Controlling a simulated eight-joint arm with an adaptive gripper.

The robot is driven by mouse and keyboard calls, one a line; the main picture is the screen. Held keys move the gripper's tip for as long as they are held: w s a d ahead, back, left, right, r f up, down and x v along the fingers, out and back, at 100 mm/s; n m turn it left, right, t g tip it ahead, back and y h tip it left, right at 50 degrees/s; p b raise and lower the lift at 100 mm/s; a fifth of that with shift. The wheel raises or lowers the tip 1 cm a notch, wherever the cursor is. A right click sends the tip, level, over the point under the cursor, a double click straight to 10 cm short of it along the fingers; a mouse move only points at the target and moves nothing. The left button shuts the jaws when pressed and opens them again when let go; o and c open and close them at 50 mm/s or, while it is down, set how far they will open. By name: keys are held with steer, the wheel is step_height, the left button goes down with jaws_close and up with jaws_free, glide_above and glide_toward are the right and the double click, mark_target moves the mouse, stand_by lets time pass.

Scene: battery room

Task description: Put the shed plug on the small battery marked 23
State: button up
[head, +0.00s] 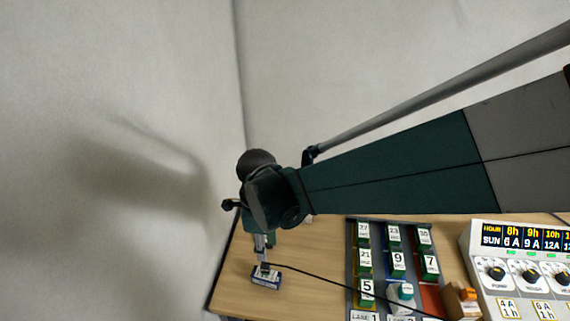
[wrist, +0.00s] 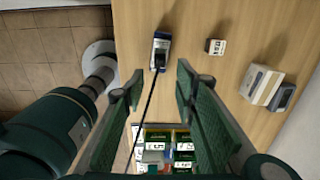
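The shed plug appears to be the black piece (head: 264,267) with a black cable; it also shows in the wrist view (wrist: 160,60). It sits at a blue and white block (head: 267,281) on the table's left part; whether it is fitted or only resting there I cannot tell. My gripper (head: 262,248) points down just above it. In the wrist view my gripper (wrist: 160,76) has its fingers wide apart, with nothing between the tips. The small green battery marked 23 (head: 393,235) stands in the middle lane of the rack, at its far end.
The rack (head: 379,257) holds several numbered green batteries and a white-topped item (head: 401,292). The cable (head: 330,280) crosses the rack's front. A control panel (head: 520,272) and a brown block (head: 462,299) stand right. The wrist view shows a small white block (wrist: 215,46) and a grey-white box (wrist: 262,86).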

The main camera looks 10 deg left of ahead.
steer(key=shift+d+r, duration=0.1)
stand_by(0.6)
steer(key=w+d+r+n+t+y, duration=0.15)
steer(key=d+r+n, duration=0.3)
steer(key=d, duration=0.45)
steer(key=w+d+r+n+t, duration=0.1)
steer(key=d+r+n+t, duration=0.1)
steer(key=d+r+n, duration=0.5)
steer(key=s+d+r+n+t, duration=0.2)
steer(key=s+d+n, duration=0.1)
steer(key=d, duration=0.6)
steer(key=s+d+r+n+t+h, duration=0.1)
steer(key=s+d+r+n, duration=0.1)
steer(key=d, duration=0.8)
steer(key=shift+s+d+r+n+t, duration=0.35)
steer(key=shift+s+n, duration=0.15)
steer(key=shift+n, duration=0.25)
